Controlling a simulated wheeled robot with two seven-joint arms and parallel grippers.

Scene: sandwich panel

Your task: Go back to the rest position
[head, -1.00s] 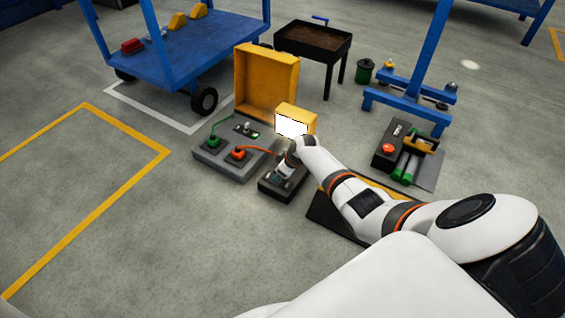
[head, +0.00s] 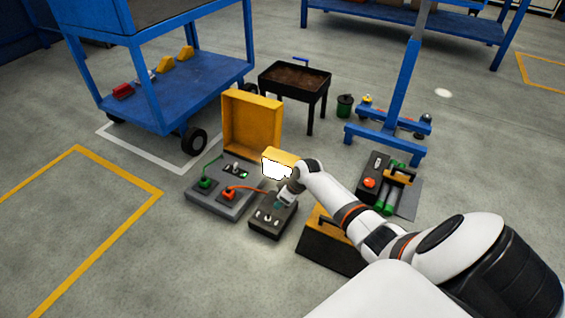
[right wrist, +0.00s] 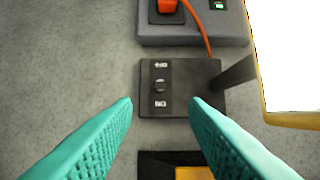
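My right gripper (head: 284,199) hovers over the upper right part of a small black switch box (head: 266,224). In the right wrist view its two teal fingers (right wrist: 161,103) are wide apart with nothing between them. The switch box (right wrist: 205,75) lies beyond the fingertips there, with a small knob (right wrist: 159,86) between two white labels too small to read surely. My right arm reaches in from the lower right. My left gripper is not in view.
A grey panel (head: 218,207) with green and orange plugs lies left of the switch box. A yellow box (head: 252,125) and a bright white screen (head: 276,168) stand behind. A black-and-yellow case (head: 325,250) is at right. Floor at left is clear.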

